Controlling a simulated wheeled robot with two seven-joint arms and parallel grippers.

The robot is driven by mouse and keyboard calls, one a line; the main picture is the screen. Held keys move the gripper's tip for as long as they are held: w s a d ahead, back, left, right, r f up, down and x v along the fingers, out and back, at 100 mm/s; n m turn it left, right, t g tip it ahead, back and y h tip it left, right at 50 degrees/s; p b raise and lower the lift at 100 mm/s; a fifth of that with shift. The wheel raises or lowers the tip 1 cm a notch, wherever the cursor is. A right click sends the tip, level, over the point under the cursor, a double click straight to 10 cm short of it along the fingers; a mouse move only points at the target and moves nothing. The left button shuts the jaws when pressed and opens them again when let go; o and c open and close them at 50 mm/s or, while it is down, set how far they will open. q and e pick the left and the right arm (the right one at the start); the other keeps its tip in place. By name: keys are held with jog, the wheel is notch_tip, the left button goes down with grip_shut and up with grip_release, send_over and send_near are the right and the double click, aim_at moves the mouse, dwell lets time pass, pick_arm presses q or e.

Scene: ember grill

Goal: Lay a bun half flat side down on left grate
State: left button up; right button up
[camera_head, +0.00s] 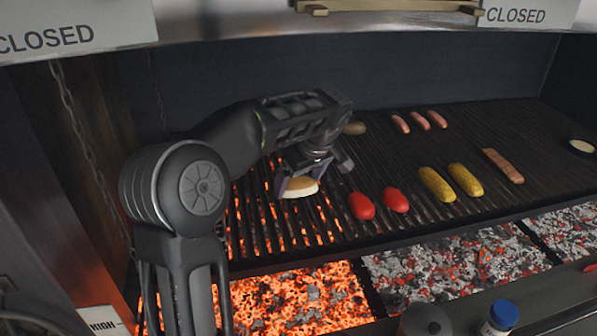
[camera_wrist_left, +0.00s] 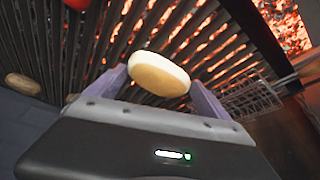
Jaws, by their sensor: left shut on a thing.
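My left gripper (camera_head: 299,178) reaches in from the left over the grate above the glowing coals. It is shut on a pale bun half (camera_head: 300,188), close above or at the bars; I cannot tell whether it touches them. In the left wrist view, the bun half (camera_wrist_left: 159,75) sits between the two purple-grey fingers of the gripper (camera_wrist_left: 160,88), its pale cut face showing. The left grate (camera_head: 265,225) has dark bars with orange glow beneath. My right gripper is not in view.
Two red peppers (camera_head: 379,202), two yellow corn pieces (camera_head: 451,182) and several sausages (camera_head: 421,120) lie on the grate to the right. A brown piece (camera_head: 354,127) lies behind my gripper, and a pale round piece (camera_head: 582,146) at far right. Bars in front of the bun are clear.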

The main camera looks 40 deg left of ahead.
aim_at(295, 213)
pick_arm(q)
jog(key=shift+s+d, duration=0.1)
jog(key=shift+f, duration=0.1)
jog(key=shift+f, duration=0.8)
jog(key=shift+f+b, duration=0.95)
jog(key=shift+f, duration=1.55)
jog(key=shift+f+b, duration=0.45)
jog(key=shift+b, duration=0.05)
